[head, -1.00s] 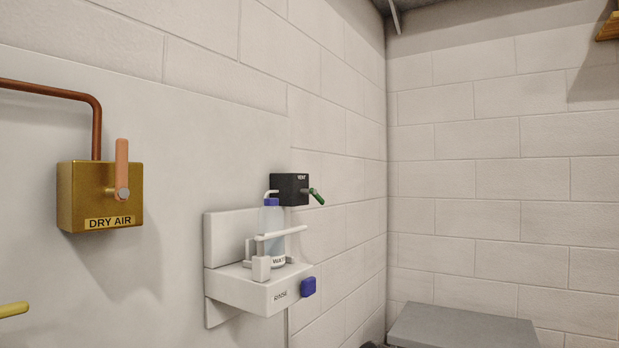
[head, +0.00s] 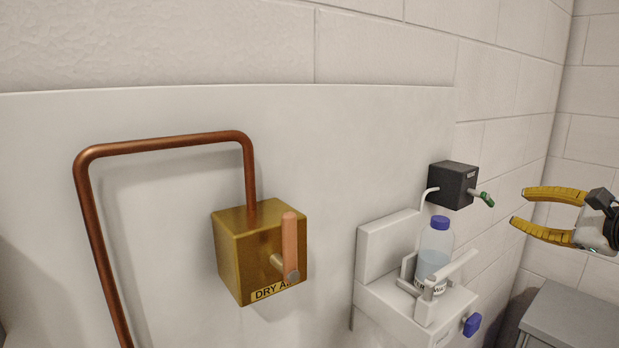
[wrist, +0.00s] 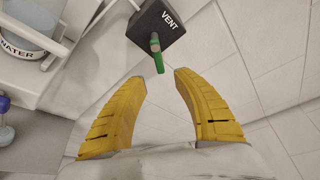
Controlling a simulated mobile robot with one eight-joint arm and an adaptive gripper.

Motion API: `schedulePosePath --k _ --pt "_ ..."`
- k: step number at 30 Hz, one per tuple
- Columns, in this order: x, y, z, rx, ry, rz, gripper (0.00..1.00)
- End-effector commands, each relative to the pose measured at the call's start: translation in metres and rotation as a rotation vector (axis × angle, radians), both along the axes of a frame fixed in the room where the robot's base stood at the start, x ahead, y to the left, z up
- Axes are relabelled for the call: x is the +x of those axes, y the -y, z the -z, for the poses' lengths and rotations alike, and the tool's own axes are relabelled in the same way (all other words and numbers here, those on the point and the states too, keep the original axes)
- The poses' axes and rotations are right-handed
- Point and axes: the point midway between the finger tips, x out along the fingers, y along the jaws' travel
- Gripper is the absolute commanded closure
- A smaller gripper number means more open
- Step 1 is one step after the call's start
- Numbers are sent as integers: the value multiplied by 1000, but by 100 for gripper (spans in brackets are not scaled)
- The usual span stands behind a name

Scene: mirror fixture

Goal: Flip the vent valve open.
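The vent valve is a black box (head: 452,185) on the wall at the right of the head view, labelled VENT. Its green-tipped handle (head: 487,199) sticks out on the right side. In the wrist view the box (wrist: 157,22) is at the top and the green handle (wrist: 157,55) points down the picture, toward the gap between my fingers. My gripper (head: 519,208) is open and empty, to the right of the handle with a gap between. In the wrist view the yellow fingers (wrist: 158,78) are spread apart, and neither touches the handle.
A water bottle (head: 434,250) stands in a white rinse holder (head: 385,244) with a blue knob (head: 472,324), below the vent box. A brass DRY AIR box (head: 240,262) with a copper lever (head: 290,245) and pipe is on the left. A grey box (head: 575,325) stands low at the right.

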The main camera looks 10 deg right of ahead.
Motion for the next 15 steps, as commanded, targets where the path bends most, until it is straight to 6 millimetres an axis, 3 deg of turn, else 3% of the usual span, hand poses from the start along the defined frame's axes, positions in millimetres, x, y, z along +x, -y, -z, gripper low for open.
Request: schedulePosePath --k 15 --pt "88 -6 17 -1 -1 -3 64"
